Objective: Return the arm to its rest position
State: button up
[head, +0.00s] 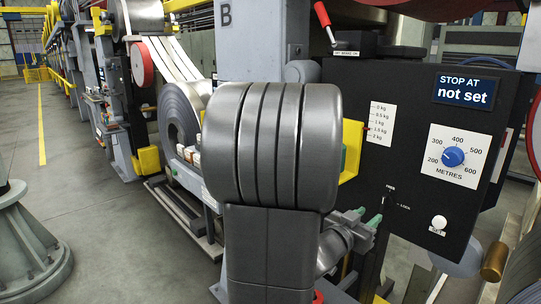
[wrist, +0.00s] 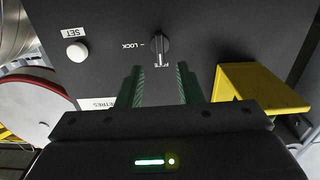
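My gripper (head: 367,218) is in front of the lower part of the black control panel (head: 350,100). In the wrist view my gripper (wrist: 160,80) has its two green fingers apart, with nothing held between them. A small switch (wrist: 160,48) beside the LOCK label lies just beyond the fingertips, apart from them as far as I can tell. It also shows in the head view (head: 387,204), close to my gripper. My large grey arm links fill the middle of the head view and hide part of the panel's left side.
The panel carries a blue dial (head: 453,156), a white SET button (head: 439,222) and a "STOP AT not set" display (head: 466,91). A red-handled lever (head: 325,22) stands above. A yellow bracket (wrist: 255,90) is right of the fingers in the wrist view. A steel coil (head: 183,115) stands behind my arm.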

aim_at(382, 205)
jog(key=x, duration=0.8)
jog(key=shift+p, duration=0.35)
jog(key=shift+a, duration=0.15)
